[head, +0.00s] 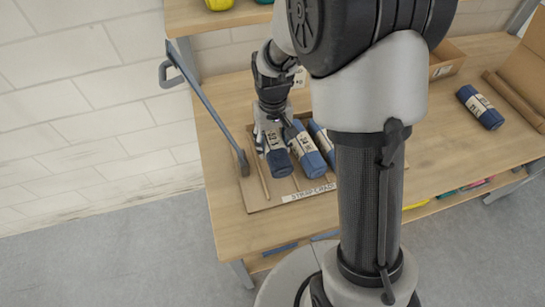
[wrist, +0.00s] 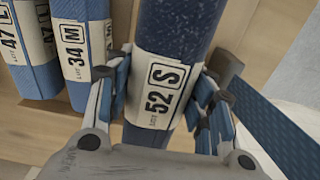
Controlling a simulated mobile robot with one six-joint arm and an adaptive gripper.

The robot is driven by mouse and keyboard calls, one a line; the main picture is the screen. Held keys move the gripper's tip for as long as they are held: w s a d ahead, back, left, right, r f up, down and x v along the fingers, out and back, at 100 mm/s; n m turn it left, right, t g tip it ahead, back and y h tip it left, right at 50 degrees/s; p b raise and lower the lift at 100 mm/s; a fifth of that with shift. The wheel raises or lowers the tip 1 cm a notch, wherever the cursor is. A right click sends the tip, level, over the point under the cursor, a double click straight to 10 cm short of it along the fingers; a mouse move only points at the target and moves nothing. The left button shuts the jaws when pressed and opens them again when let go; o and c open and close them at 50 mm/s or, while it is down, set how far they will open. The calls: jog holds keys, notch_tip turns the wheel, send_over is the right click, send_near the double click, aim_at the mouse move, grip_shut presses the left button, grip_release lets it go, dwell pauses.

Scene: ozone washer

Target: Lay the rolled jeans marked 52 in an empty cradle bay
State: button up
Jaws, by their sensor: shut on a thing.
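The rolled jeans marked 52 (head: 280,163) are a dark blue roll with a white paper band. In the wrist view the band of the roll (wrist: 180,25) reads "52 S". My gripper (head: 270,137) is shut on the roll at its band, with one finger on each side, and it also shows in the wrist view (wrist: 163,90). The roll is at the left side of the wooden cradle (head: 262,203), over or in a bay; I cannot tell whether it touches the bottom. Rolls marked 34 M (wrist: 75,45) and 47 L (wrist: 25,50) lie to its left in the wrist view.
A blue-grey upright bar (head: 215,118) stands close left of the cradle. Another banded roll (head: 481,107) lies on the table at right, near an open cardboard box (head: 520,85). The tabletop (head: 425,135) between has free room. A shelf (head: 225,17) hangs above.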

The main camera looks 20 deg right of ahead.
jog(key=shift+f+b, duration=0.75)
jog(key=shift+f, duration=1.95)
jog(key=shift+f, duration=0.15)
jog(key=o, duration=1.3)
